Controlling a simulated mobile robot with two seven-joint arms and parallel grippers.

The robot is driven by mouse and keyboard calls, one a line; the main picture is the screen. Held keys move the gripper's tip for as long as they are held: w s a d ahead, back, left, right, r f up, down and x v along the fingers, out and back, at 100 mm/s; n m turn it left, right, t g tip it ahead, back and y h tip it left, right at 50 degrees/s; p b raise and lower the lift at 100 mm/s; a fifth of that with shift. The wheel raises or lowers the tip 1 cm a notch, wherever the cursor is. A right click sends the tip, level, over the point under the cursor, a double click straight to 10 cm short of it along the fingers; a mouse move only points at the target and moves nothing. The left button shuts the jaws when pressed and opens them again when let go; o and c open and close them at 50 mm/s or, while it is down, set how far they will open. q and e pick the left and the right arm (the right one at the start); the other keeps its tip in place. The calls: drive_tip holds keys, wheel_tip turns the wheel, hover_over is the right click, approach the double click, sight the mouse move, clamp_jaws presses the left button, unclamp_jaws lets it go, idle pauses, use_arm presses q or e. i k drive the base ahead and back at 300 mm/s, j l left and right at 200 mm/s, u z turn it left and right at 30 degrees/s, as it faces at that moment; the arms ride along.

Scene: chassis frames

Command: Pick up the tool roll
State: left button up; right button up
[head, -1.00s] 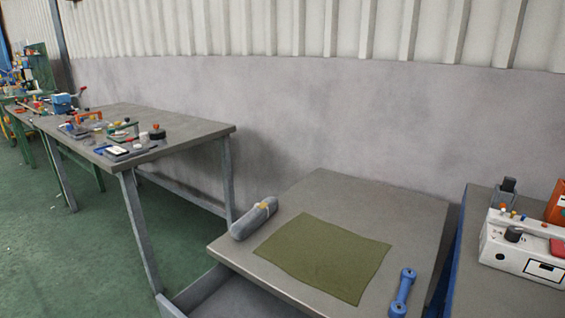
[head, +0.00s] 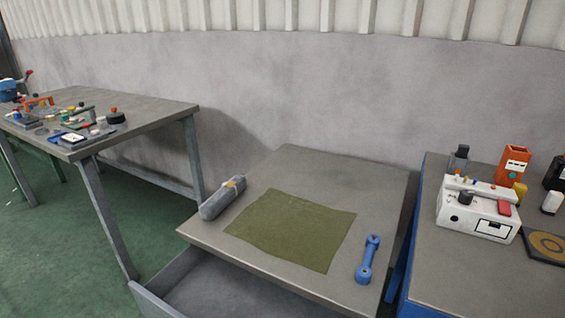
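The tool roll (head: 222,197) is a grey rolled bundle with a yellowish tie around it. It lies at the left edge of the grey table (head: 330,168) in the middle of the head view, beside an olive green cloth (head: 292,230) spread flat. The roll and the cloth are close together. Neither of my grippers shows in the head view.
An open drawer (head: 215,285) juts out below the table's front. A right-hand bench (head: 455,262) holds a white device (head: 478,212) and an orange box (head: 512,165). A left bench (head: 150,112) holds several small parts.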

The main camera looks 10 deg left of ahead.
sight(208, 210)
drive_tip(key=j+u, duration=0.15)
drive_tip(key=u, duration=0.7)
